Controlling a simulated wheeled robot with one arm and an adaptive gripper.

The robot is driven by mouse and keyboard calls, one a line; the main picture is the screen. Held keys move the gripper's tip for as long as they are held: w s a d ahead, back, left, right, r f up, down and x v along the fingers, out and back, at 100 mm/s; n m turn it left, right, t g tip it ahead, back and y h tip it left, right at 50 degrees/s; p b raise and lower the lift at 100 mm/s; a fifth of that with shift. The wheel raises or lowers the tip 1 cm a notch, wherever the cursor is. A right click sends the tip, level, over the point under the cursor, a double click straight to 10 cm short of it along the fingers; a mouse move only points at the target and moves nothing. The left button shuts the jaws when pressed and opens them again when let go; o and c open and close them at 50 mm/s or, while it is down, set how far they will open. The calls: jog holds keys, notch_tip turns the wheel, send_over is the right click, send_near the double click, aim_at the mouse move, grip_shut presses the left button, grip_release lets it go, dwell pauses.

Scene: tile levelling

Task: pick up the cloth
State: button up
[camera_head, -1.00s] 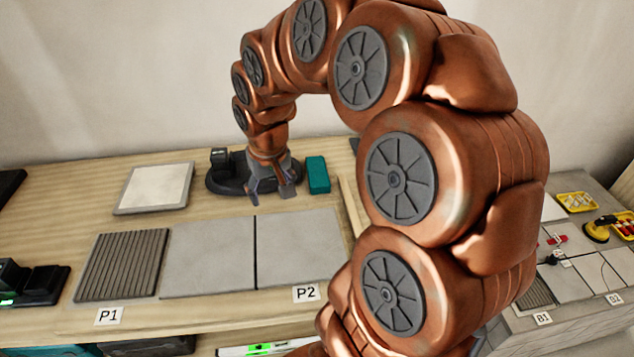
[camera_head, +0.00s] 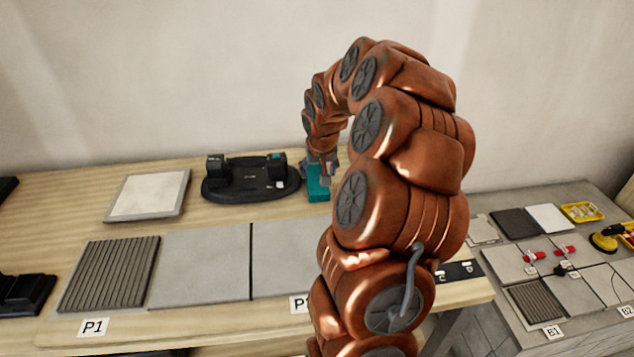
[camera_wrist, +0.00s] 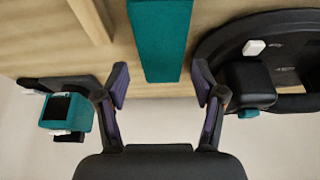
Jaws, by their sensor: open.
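The cloth (camera_head: 317,184) is a teal folded rectangle lying on the wooden bench, to the right of a black oval stand. In the wrist view the cloth (camera_wrist: 160,45) runs down from the top edge and its near end lies centred between the finger lines. My gripper (camera_wrist: 161,84) is open, with one finger to each side of that near end. Nothing is held. In the head view my gripper (camera_head: 327,172) is over the cloth and partly covers it. Whether the fingers touch the cloth or the bench I cannot tell.
The black stand (camera_head: 250,192) with dark devices is close on the left of the cloth. In the wrist view another dark and teal device (camera_wrist: 68,112) is at the left. Grey tiles (camera_head: 200,268) and a ribbed tile (camera_head: 108,274) lie along the bench front.

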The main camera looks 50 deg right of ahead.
aim_at(317, 178)
jog(key=shift+p+x, duration=0.5)
jog(key=shift+x, duration=2.05)
jog(key=shift+w, duration=0.1)
jog(key=shift+c, duration=0.4)
jog(key=c, duration=0.6)
